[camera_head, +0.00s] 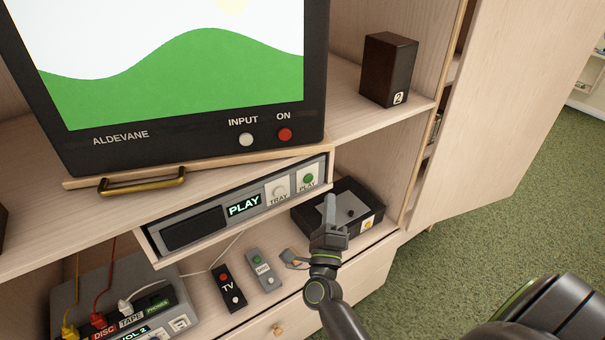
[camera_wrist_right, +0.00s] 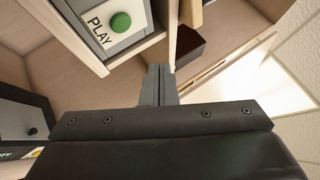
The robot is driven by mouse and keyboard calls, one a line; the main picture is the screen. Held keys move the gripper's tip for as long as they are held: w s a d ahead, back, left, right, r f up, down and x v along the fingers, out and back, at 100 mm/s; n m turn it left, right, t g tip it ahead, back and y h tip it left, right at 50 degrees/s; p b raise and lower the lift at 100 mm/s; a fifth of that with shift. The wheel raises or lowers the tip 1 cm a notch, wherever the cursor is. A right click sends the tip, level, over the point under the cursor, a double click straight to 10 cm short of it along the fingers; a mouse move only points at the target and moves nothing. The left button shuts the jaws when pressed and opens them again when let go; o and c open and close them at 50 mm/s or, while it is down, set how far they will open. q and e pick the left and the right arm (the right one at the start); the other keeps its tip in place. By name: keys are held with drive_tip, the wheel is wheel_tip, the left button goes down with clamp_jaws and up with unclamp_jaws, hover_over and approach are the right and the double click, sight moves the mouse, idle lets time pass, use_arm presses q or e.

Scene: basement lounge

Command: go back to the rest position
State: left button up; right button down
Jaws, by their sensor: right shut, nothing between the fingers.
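My right gripper (camera_head: 330,215) is shut and empty. In the head view it points up in front of a black box on the lower shelf, just below and right of the green PLAY button (camera_head: 308,179). In the right wrist view the closed fingers (camera_wrist_right: 158,85) are in the middle, with the PLAY button (camera_wrist_right: 121,22) to their upper left and apart from them. My left gripper is not in view.
A television (camera_head: 190,140) showing a green hill stands on the cabinet above the player (camera_head: 195,228). The black box (camera_head: 366,208), remotes (camera_head: 229,288) and cables lie on the lower shelf. A speaker (camera_head: 388,68) stands at right. An open cabinet door (camera_head: 490,110) borders green carpet (camera_head: 540,200).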

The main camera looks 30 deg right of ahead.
drive_tip(key=a+f+n+g+y, duration=0.1)
drive_tip(key=a+f+n+y, duration=0.2)
drive_tip(key=f+n+y, duration=1.15)
drive_tip(key=s+a+f+n+g+h+b, duration=0.1)
drive_tip(key=s+f+n+g+h, duration=0.3)
drive_tip(key=f, duration=0.7)
drive_tip(key=s+f+n+g+y, duration=0.1)
drive_tip(key=s+f, duration=0.4)
drive_tip(key=f, duration=0.6)
drive_tip(key=s+f+n+g, duration=0.3)
drive_tip(key=s+f, duration=0.3)
drive_tip(key=s, duration=0.5)
drive_tip(key=s+d+f+n+g, duration=0.1)
drive_tip(key=s+f+n+g, duration=0.2)
drive_tip(key=s+f, duration=0.3)
drive_tip(key=s+d+f+n+g+b, duration=0.1)
drive_tip(key=s+f+n+g, duration=0.2)
drive_tip(key=s, duration=1.3)
wheel_tip(320, 180, down, 4)
drive_tip(key=g, duration=0.2)
drive_tip(key=shift+d+g+y, duration=0.25)
drive_tip(key=shift+g+y, duration=0.05)
drive_tip(key=shift+y, duration=0.05)
drive_tip(key=shift+r, duration=0.1)
